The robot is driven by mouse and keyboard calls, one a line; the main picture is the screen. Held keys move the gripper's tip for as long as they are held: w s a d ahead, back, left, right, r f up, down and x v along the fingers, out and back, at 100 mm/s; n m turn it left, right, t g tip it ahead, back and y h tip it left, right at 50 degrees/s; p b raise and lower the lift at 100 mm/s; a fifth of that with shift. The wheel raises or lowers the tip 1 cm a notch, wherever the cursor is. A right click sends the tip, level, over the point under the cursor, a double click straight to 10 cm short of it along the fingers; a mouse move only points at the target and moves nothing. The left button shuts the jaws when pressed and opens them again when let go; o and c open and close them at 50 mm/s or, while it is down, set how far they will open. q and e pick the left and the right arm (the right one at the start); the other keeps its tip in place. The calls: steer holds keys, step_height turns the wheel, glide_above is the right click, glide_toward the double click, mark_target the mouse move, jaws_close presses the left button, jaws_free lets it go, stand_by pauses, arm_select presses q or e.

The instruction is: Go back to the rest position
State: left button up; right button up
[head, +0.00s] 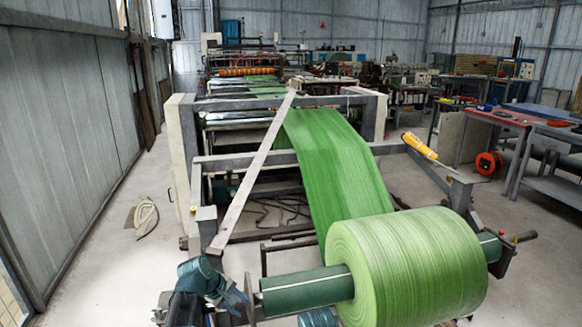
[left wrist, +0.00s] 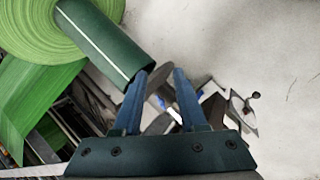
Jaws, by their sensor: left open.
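My left gripper (head: 246,297) is low in the head view, left of the end of the dark green roller core (head: 305,290). In the left wrist view its two blue fingers (left wrist: 160,74) stand apart with nothing held between them. The end of the core (left wrist: 105,40) shows just beyond the left finger; I cannot tell whether they touch. The big green roll (head: 405,265) sits on that core, and its green web (head: 335,165) runs back into the machine.
Grey machine frame bars (head: 250,175) stand close ahead of my left arm. A yellow hand-held control (head: 419,145) rests on the right frame arm. Workbenches (head: 500,117) stand at right. The floor at left is mostly clear, with a coiled hose (head: 145,215).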

arm_select(q)
steer(key=s+d+r+m+g+y+p, duration=0.1)
steer(key=s+d+r+m+y+p, duration=0.1)
steer(key=s, duration=0.5)
steer(key=s+d+r+m+g+y+p, duration=0.1)
steer(key=s+d+r+m+y+p, duration=0.1)
steer(key=s+d+r+m+p, duration=0.3)
steer(key=s+d+r+m+g+y+p, duration=0.1)
steer(key=s+d+r+m+g+p, duration=0.1)
steer(key=s+d+r+m+p, duration=0.2)
steer(key=s+r+m+p, duration=0.3)
steer(key=s, duration=0.2)
steer(key=shift+s+d+m+y, duration=0.2)
steer(key=shift+s+m+y, duration=0.2)
arm_select(e)
step_height(320, 180, up, 16)
steer(key=shift+r, duration=0.25)
